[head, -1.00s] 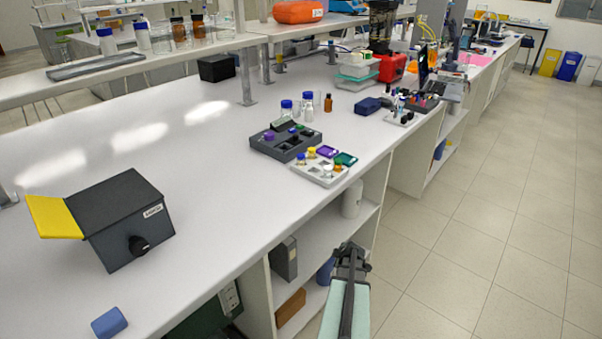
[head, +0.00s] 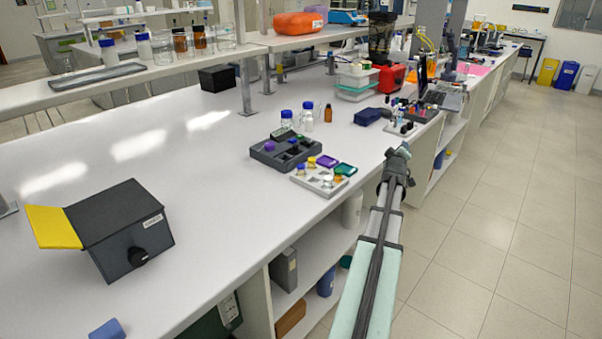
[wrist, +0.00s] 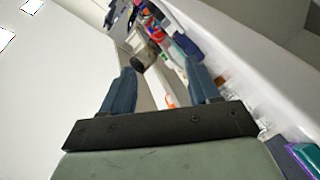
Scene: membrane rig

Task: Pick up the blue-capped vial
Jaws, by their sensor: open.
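A small blue-capped vial (head: 301,168) stands in the light grey tray (head: 320,188) near the bench's front edge. A yellow-capped vial (head: 311,162) stands close beside it. My gripper (head: 398,154) is to the right of the tray and higher in the picture, apart from it. In the wrist view my gripper (wrist: 162,82) is open, with two blue-grey fingers spread and nothing between them that I can see held. I cannot make out the blue-capped vial in the wrist view.
A dark grey rack (head: 281,154) is behind the tray. Blue-capped bottles (head: 308,118) and a brown bottle (head: 328,113) stand behind it. Purple (head: 327,160) and green (head: 345,169) lids lie by the tray.

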